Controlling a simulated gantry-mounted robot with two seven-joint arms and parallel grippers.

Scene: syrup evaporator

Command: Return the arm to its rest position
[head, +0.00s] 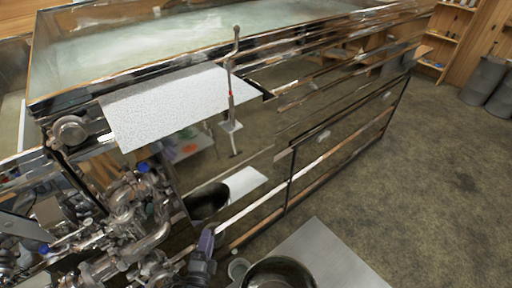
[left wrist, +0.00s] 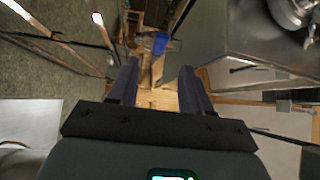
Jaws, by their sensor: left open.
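My left gripper (head: 206,238) is low in the head view, in front of the evaporator's front face and left of a dark pot (head: 280,272). Its dark purplish fingers point up in that picture. In the left wrist view the gripper (left wrist: 160,72) has its two fingers wide apart, with nothing between them. Most of the left arm is outside the head view. My right gripper does not show in either view.
The steel evaporator (head: 215,50) holds pale liquid. A speckled white sheet (head: 180,100) and a hanging long-handled tool (head: 230,80) are at its front. Pipework with blue handles (head: 125,210) crowds the lower left. A grey mat (head: 325,255) lies below; open floor (head: 430,170) is right.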

